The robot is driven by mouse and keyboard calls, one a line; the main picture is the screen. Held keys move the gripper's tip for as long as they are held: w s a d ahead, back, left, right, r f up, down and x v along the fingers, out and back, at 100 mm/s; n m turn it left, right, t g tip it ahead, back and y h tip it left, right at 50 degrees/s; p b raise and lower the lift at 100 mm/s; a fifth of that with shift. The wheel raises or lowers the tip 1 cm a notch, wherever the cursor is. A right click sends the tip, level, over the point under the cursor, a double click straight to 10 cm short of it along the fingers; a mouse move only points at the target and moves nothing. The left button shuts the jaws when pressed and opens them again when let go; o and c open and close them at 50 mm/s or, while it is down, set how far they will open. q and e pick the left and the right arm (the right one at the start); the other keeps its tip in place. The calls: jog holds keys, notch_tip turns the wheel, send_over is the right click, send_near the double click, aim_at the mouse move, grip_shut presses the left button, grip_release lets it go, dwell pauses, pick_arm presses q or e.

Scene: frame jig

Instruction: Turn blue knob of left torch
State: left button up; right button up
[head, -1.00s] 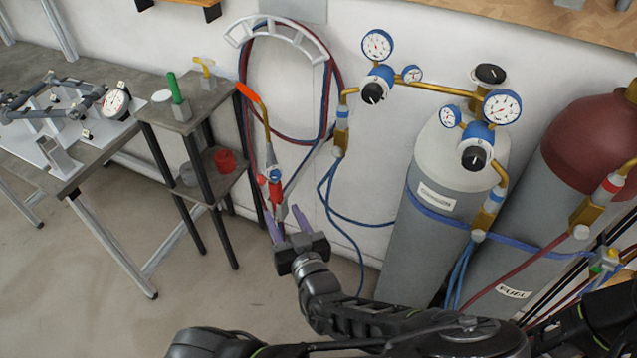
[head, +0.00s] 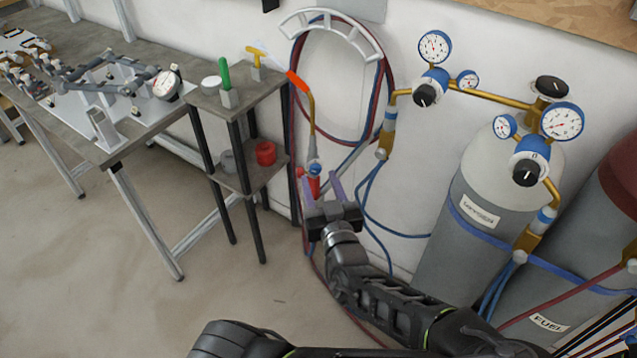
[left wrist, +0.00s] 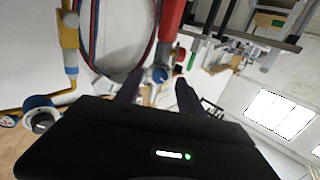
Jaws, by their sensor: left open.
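The left torch hangs at the wall in the head view, with a brass neck (head: 312,118) and an orange tip (head: 297,81). Its blue part (head: 314,168) sits above a red part (head: 314,187). My left gripper (head: 322,188) is open, its purple fingers pointing up at the torch's lower end. In the left wrist view a blue knob (left wrist: 160,74) shows beyond and between the fingertips of my left gripper (left wrist: 158,88), beside a red part (left wrist: 171,20). I cannot tell whether the fingers touch it. My right gripper is out of view.
A small shelf stand (head: 245,98) with a red cup (head: 265,153) stands left of the torch. A workbench (head: 110,150) is further left. Gas cylinders (head: 480,230) with gauges stand to the right. Hoses (head: 385,200) hang along the wall behind my arm.

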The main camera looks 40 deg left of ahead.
pick_arm(q)
jog(key=shift+x, duration=1.05)
jog(key=shift+r, duration=0.1)
jog(key=shift+c, duration=0.5)
grip_shut()
